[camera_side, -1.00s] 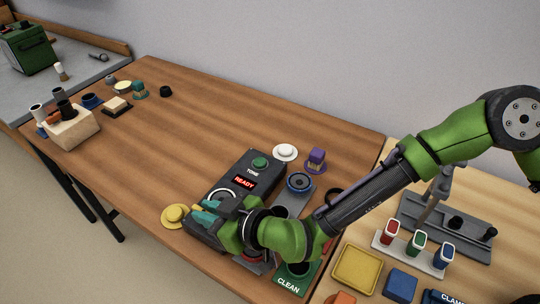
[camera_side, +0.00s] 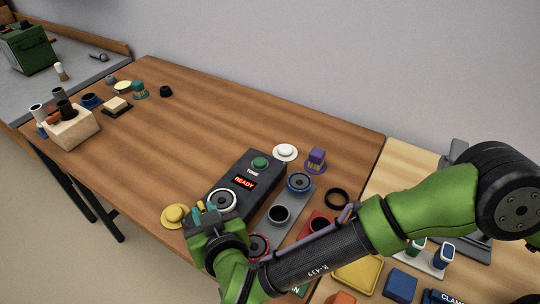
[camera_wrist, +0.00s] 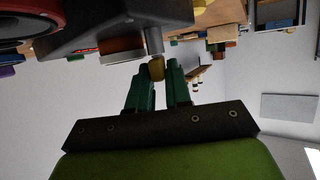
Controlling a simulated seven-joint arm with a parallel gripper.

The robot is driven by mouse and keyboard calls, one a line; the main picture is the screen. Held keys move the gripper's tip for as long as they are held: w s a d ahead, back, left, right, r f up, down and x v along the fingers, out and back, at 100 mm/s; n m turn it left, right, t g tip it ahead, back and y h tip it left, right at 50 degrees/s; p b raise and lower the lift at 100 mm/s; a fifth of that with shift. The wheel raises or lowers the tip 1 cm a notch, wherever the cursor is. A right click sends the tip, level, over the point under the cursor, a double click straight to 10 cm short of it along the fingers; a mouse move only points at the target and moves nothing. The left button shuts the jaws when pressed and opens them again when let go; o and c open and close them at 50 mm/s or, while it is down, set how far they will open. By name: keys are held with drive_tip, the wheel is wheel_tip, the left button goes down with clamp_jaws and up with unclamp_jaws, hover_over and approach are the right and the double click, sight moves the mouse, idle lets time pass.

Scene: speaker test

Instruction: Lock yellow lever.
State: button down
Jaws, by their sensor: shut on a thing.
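The black speaker-test box (camera_side: 241,185) stands on the wooden table, with a green TONE button (camera_side: 260,163), a lit red READY display (camera_side: 244,182) and a round ringed dial (camera_side: 221,201). My gripper (camera_side: 203,213) is at the front left end of the box. In the wrist view, my gripper (camera_wrist: 156,72) has its green fingers closed around the yellow tip of the lever (camera_wrist: 157,66). A grey shaft (camera_wrist: 153,40) joins this tip to the dark box. In the side view my gripper hides the lever, so its angle cannot be told there.
A yellow domed disc (camera_side: 174,216) lies just left of my gripper. A grey strip (camera_side: 281,212) with round sockets lies right of the box, and a red block (camera_side: 319,225) beyond it. White (camera_side: 285,152) and purple (camera_side: 316,160) pieces stand behind. The table's left middle is clear.

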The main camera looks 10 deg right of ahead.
drive_tip(key=shift+a+f+m+h, duration=0.1)
drive_tip(key=shift+a+m+h, duration=0.05)
drive_tip(key=shift+m+h, duration=1.05)
drive_tip(key=shift+a+m+h, duration=0.15)
drive_tip(key=shift+m+h, duration=0.85)
drive_tip(key=shift+h, duration=0.3)
drive_tip(key=shift+m+h, duration=0.8)
drive_tip(key=shift+h, duration=0.1)
drive_tip(key=c, duration=1.4)
unclamp_jaws()
drive_tip(key=shift+a, duration=0.1)
drive_tip(key=s+r, duration=0.1)
drive_tip(key=r, duration=0.2)
drive_tip(key=s+r, duration=0.2)
drive_tip(key=r, duration=0.1)
drive_tip(key=s+a+r, duration=0.1)
drive_tip(key=r, duration=0.2)
drive_tip(key=shift+s+a, duration=0.1)
drive_tip(key=shift+s, duration=0.1)
drive_tip(key=shift+c, duration=0.2)
